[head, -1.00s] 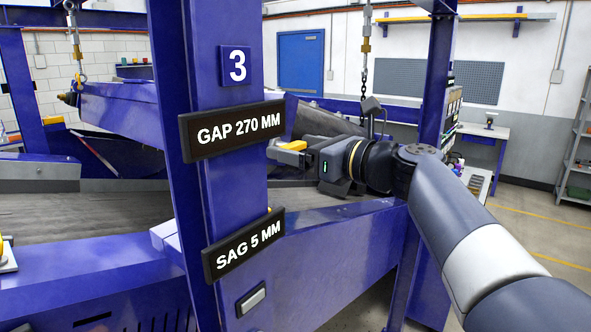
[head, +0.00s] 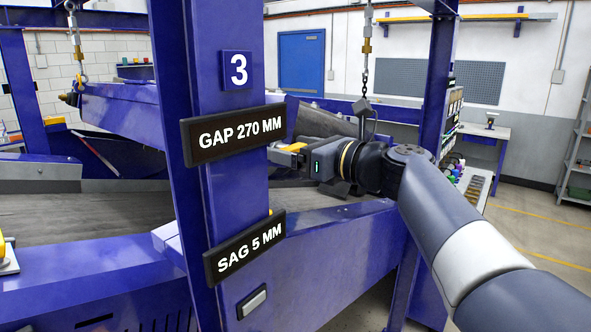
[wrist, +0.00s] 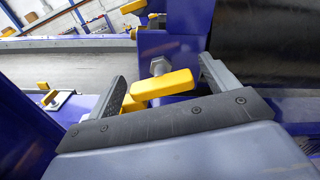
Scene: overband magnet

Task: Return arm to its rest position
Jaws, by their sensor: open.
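My gripper (head: 283,152) is in the head view, just right of the blue post (head: 232,200) with the number 3, above the conveyor side. A yellow patch shows at its fingers there. In the wrist view my gripper (wrist: 166,80) has its two grey fingers spread apart. A yellow handle (wrist: 165,84) with a bolt head behind it appears between the fingers. I cannot tell how far beyond the fingertips it is, and no grip on it shows. My arm reaches in from the lower right of the head view.
The signs "GAP 270 MM" (head: 233,134) and "SAG 5 MM" (head: 244,246) are on the post. A chain (head: 365,60) hangs behind my wrist. Another blue upright (head: 436,80) stands close to my arm. A panel with coloured buttons (head: 452,165) is behind it. Open floor lies to the right.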

